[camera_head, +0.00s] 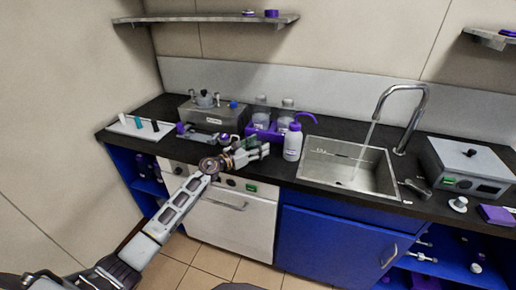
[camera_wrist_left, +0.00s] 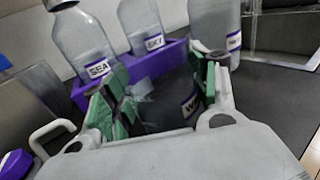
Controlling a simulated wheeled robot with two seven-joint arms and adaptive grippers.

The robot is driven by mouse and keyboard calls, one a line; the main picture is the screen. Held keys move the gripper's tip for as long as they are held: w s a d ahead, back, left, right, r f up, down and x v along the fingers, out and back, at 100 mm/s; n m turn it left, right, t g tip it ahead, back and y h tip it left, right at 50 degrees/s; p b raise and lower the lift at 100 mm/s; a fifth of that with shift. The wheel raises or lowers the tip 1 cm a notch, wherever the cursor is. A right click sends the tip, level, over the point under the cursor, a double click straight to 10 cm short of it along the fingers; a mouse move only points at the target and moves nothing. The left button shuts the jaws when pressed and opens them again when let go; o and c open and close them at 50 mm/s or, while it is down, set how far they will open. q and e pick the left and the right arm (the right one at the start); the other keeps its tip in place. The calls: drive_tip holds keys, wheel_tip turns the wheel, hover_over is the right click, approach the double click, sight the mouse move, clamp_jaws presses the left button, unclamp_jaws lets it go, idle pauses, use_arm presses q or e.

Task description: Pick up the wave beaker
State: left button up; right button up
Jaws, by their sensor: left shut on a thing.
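The wave beaker (camera_wrist_left: 165,103) is a clear vessel with a white label starting with "W". It shows between the green-padded fingers of my left gripper (camera_wrist_left: 160,92) in the left wrist view. My left gripper (camera_head: 255,154) is shut on it at the counter's front edge, left of the wash bottle. In the head view the beaker cannot be made out clearly among the fingers. Its base is mostly hidden by the gripper, so I cannot tell whether it touches the counter. My right gripper is not in view.
A purple rack (camera_wrist_left: 174,52) holds vessels labelled SEA (camera_wrist_left: 88,45) and SKY (camera_wrist_left: 146,27) just behind. A white wash bottle (camera_head: 293,144) stands close on the right. The sink (camera_head: 345,168) with running water lies further right. A white tray (camera_head: 140,127) is at the far left.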

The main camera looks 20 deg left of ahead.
use_arm(q)
drive_tip(key=shift+r, duration=0.5)
drive_tip(key=shift+r+p, duration=0.3)
drive_tip(key=shift+r, duration=0.05)
wheel_tip(320, 180, up, 8)
drive_tip(key=p, duration=0.3)
drive_tip(key=shift+r, duration=0.15)
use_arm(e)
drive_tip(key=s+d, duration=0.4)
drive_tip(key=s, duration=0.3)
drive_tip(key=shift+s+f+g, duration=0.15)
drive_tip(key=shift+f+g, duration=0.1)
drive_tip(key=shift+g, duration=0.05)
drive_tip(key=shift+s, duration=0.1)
